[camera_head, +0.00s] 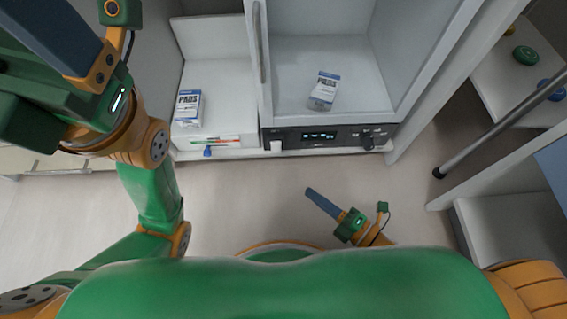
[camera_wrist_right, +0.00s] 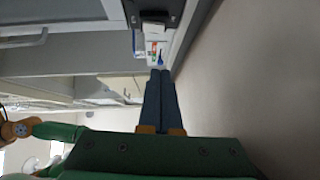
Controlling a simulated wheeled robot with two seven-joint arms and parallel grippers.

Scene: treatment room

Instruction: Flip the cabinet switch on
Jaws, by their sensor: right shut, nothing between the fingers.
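The cabinet (camera_head: 384,62) has a black control panel (camera_head: 300,145) along its lower front edge. My right gripper (camera_head: 308,191) is shut and empty, below and apart from the panel. Its closed fingers also show in the right wrist view (camera_wrist_right: 160,73), with part of the dark panel (camera_wrist_right: 165,10) beyond. My left gripper (camera_head: 62,45) is raised at the upper left; its finger opening is unclear.
A box (camera_head: 323,90) stands inside the cabinet. A grey pole (camera_head: 490,135) and a side table (camera_head: 490,80) are at the right. The floor before the panel is clear.

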